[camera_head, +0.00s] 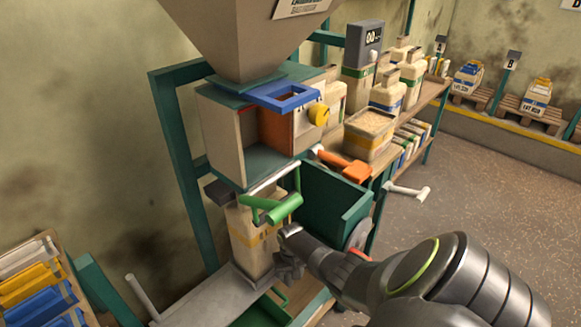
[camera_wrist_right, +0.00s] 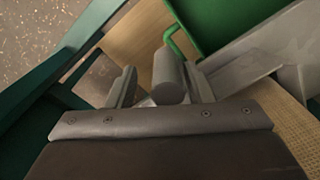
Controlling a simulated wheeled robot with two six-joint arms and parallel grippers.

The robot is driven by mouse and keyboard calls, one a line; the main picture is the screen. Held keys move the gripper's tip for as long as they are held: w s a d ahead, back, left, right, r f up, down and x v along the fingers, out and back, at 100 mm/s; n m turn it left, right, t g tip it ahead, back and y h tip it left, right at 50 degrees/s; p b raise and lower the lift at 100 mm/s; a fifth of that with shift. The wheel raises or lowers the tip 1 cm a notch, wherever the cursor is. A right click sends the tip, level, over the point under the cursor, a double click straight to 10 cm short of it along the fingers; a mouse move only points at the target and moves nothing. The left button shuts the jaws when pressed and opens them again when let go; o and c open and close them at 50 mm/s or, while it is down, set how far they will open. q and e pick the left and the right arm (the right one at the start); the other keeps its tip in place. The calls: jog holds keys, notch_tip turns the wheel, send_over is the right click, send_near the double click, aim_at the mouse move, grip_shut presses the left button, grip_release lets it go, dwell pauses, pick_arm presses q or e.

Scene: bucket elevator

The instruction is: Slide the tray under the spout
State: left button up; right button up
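The green tray (camera_head: 262,312) shows partly at the bottom of the head view, low under the machine. In the right wrist view the green tray (camera_wrist_right: 218,22) is at the top, with a bent green rod running to a grey cylindrical grip (camera_wrist_right: 168,77). My right gripper (camera_wrist_right: 163,88) is open, its fingers on either side of the grip, with a visible gap on the left. In the head view my right gripper (camera_head: 287,266) is beside a beige container (camera_head: 250,238) below the hopper (camera_head: 240,35). The spout outlet cannot be made out. My left gripper is not in view.
Open floor (camera_head: 470,200) is at the right.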

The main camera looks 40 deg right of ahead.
jog(key=shift+a, duration=0.15)
jog(key=shift+a, duration=0.15)
jog(key=s+a+b, duration=0.1)
jog(key=a, duration=2.9)
jog(key=shift+b, duration=0.4)
notch_tip(320, 180, up, 20)
jog(key=p, duration=2.1)
jog(key=shift+p, duration=0.4)
